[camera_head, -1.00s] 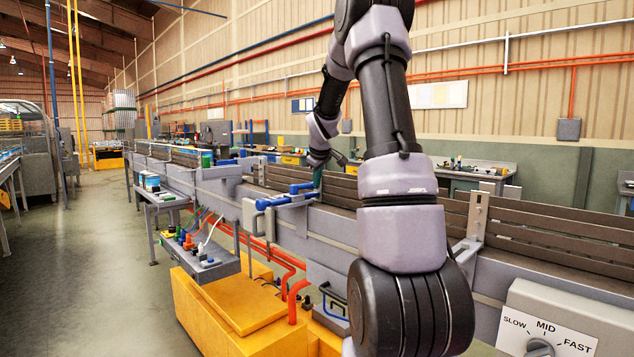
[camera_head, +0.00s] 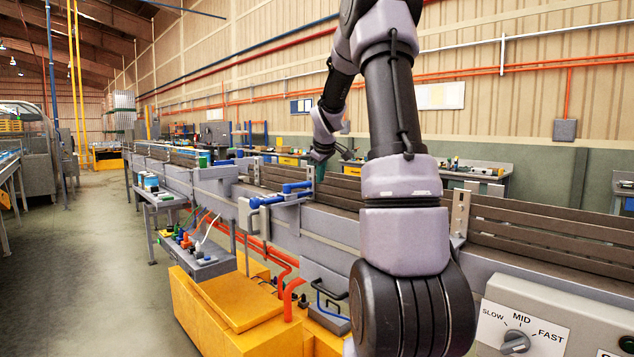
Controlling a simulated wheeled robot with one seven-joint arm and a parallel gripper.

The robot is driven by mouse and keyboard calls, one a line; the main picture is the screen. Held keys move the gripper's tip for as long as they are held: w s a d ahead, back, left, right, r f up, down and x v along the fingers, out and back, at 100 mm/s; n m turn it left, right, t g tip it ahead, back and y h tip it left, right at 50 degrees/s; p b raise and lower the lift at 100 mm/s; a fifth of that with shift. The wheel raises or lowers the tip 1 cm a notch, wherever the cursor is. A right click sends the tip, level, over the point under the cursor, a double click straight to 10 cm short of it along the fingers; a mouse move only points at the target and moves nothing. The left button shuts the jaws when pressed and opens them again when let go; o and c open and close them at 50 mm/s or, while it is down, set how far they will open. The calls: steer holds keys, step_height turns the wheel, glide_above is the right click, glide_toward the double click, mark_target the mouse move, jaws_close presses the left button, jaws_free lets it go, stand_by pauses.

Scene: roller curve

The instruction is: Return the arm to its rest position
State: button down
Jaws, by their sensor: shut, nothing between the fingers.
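My arm (camera_head: 403,180) rises from the lower right, in front of the conveyor. It bends over at the top edge, and its far section slopes down behind to the wrist (camera_head: 323,143).
The roller conveyor (camera_head: 330,222) runs from the right to the far left. Blue handles (camera_head: 283,194) stick out from its side, near the gripper. A speed control box (camera_head: 560,318) stands at lower right, a yellow cabinet (camera_head: 225,310) below.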

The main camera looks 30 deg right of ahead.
steer(key=s+d+r, duration=0.3)
steer(key=r, duration=0.3)
steer(key=s+a+r+m+y, duration=0.1)
steer(key=s+a+r+m, duration=0.1)
steer(key=s+a, duration=0.55)
steer(key=s+a+r+m+y, duration=0.1)
steer(key=s+a+r+m, duration=0.15)
steer(key=s+a, duration=0.45)
steer(key=s+a+f+m+y, duration=0.1)
steer(key=s+a+m, duration=0.1)
steer(key=s+a, duration=0.4)
steer(key=s+a+f+m+y, duration=0.1)
steer(key=s+a, duration=0.4)
steer(key=s, duration=0.7)
steer(key=shift+s+a+f+m+y, duration=0.15)
steer(key=shift+a+f+m+y, duration=0.2)
steer(key=shift+f+m, duration=0.45)
